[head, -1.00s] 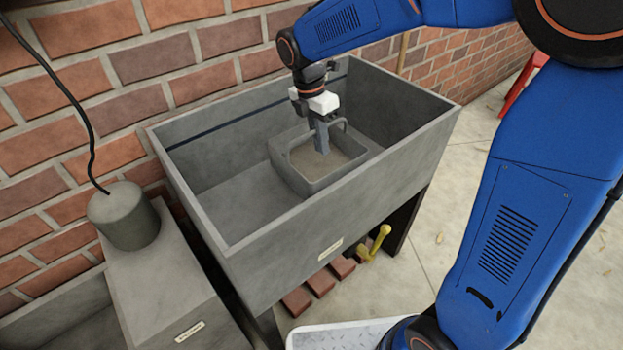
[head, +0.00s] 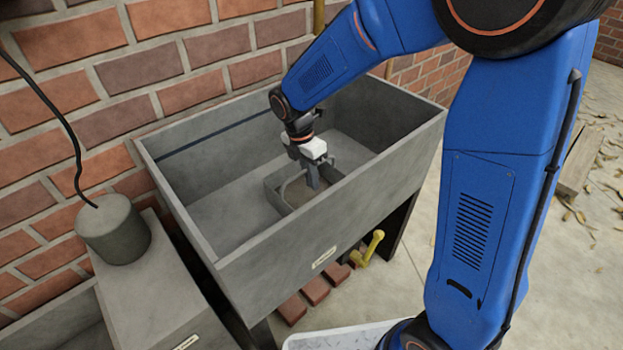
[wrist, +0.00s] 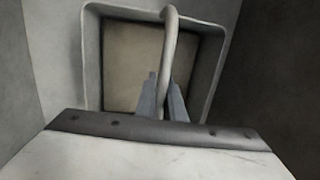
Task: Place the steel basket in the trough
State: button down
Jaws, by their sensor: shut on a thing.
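The steel basket (head: 272,194) is a grey, square, open box with an arched handle and a brownish inside. It is inside the grey trough (head: 350,222), close behind the front wall, which hides its lower front part. I cannot tell if it touches the trough floor. My gripper (head: 313,178) reaches down into the trough and is shut on the basket's handle. In the wrist view the fingers (wrist: 163,97) pinch the handle (wrist: 171,45), with the basket (wrist: 91,60) beneath them.
Left of the basket, the trough floor (head: 230,212) is bare. A brick wall (head: 160,55) stands behind the trough. A grey cylinder (head: 113,230) with a black cable stands on a ledge at left. A yellow tap (head: 369,248) and loose bricks (head: 315,290) are below the trough.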

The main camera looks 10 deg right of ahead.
jog(key=c, duration=1.8)
grip_release()
jog(key=shift+c, duration=0.2)
notch_tip(320, 180, up, 12)
jog(key=a, duration=0.2)
jog(key=shift+w, duration=0.35)
